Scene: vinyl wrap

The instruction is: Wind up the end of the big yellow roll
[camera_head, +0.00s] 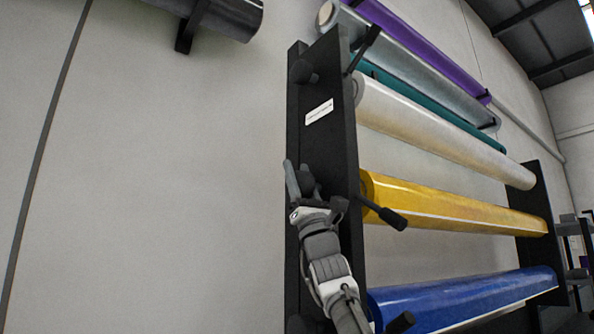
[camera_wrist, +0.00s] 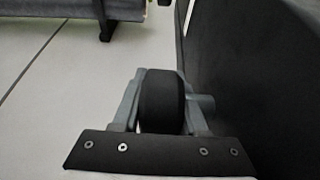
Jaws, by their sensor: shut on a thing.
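The big yellow roll (camera_head: 455,207) lies across the black rack, with the blue roll below it and the white roll above. My gripper (camera_head: 303,180) is at the outer left side of the rack's near upright, at about the yellow roll's height. In the wrist view my gripper (camera_wrist: 163,92) is shut on a round black knob (camera_wrist: 161,105), with one finger on each side. The knob also shows in the head view (camera_head: 309,184), partly hidden by the fingers. Its link to the yellow roll is hidden behind the upright.
The rack's near upright (camera_head: 337,140) stands close to the right of my gripper. Another black knob (camera_head: 303,72) sits higher on it. A blue roll (camera_head: 465,300) lies below. The wall side at left is free.

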